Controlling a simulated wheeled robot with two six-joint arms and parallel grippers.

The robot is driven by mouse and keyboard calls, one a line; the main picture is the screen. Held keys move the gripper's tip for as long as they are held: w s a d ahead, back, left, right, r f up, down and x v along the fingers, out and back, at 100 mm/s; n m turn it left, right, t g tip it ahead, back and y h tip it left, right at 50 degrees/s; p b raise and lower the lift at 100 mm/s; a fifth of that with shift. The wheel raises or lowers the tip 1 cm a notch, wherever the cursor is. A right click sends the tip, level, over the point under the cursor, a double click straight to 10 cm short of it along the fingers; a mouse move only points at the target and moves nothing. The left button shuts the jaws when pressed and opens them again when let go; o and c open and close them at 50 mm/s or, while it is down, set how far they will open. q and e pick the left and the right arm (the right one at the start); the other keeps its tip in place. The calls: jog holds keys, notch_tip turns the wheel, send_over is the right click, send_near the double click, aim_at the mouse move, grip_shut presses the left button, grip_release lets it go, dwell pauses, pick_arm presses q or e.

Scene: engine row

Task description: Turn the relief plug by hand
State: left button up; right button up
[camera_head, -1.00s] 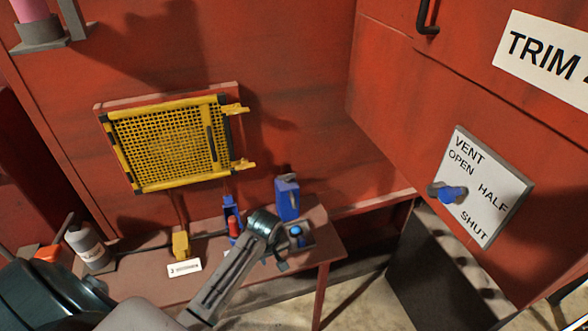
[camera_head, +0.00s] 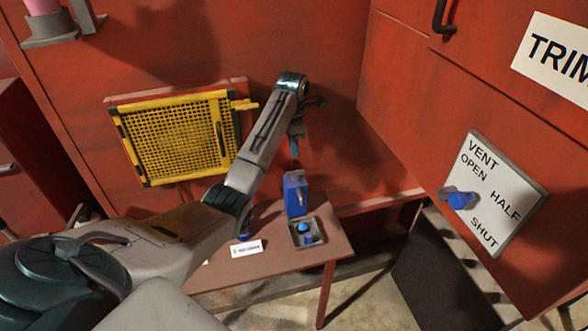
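My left gripper (camera_head: 295,140) is raised against the red wall, above a blue block (camera_head: 295,195) with a grey metal fitting on its face. A narrow blue piece shows at the fingertips; I cannot tell whether it is held or part of the gripper. Below the block, a small grey tray (camera_head: 310,242) holds a round blue knob (camera_head: 303,228). No label marks which part is the relief plug. The gripper looks apart from block and knob. The fingers are too small to read as open or shut. My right gripper is not in view.
A yellow mesh guard (camera_head: 178,140) is on the wall at left. The brown bench (camera_head: 270,275) carries a white label (camera_head: 246,248). A vent plate (camera_head: 493,190) with a blue knob (camera_head: 461,201) is on the right-hand panel. My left arm hides the bench's left part.

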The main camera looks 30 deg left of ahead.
aim_at(295, 174)
pick_arm(q)
notch_tip(295, 174, down, 8)
jog(key=p, duration=0.3)
jog(key=shift+f, duration=0.75)
jog(key=shift+c, duration=0.2)
grip_shut()
